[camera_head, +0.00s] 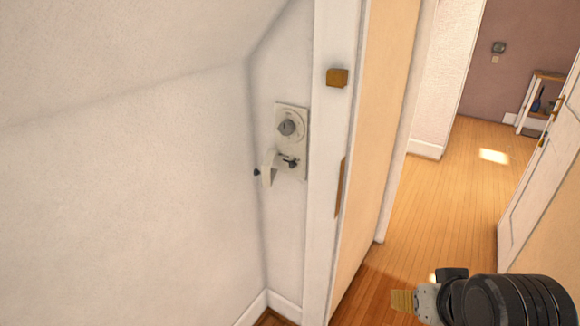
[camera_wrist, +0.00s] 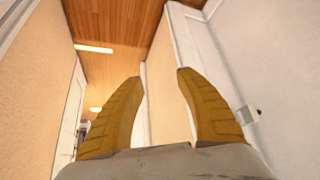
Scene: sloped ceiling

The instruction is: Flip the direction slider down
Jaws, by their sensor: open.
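A pale control plate (camera_head: 303,140) is mounted on the white wall left of the door frame. It carries a round grey knob (camera_head: 287,127) in its upper part. Below it are a small dark part (camera_head: 291,163) and a white lever-like piece (camera_head: 268,168) that sticks out with a dark tip. I cannot tell which of these is the direction slider or how it is set. My gripper (camera_head: 402,301) is at the lower right, well apart from the plate. Its two yellow fingers are open and empty in the wrist view (camera_wrist: 161,76). A small pale fitting (camera_wrist: 247,115) shows on the wall there, right of the fingers.
The white door frame (camera_head: 333,140) with a brass-coloured latch part (camera_head: 337,77) stands between the plate and my gripper. A doorway opens onto a wooden floor (camera_head: 455,185). A white door (camera_head: 540,170) and a small shelf (camera_head: 540,103) are farther right. The left wall is bare.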

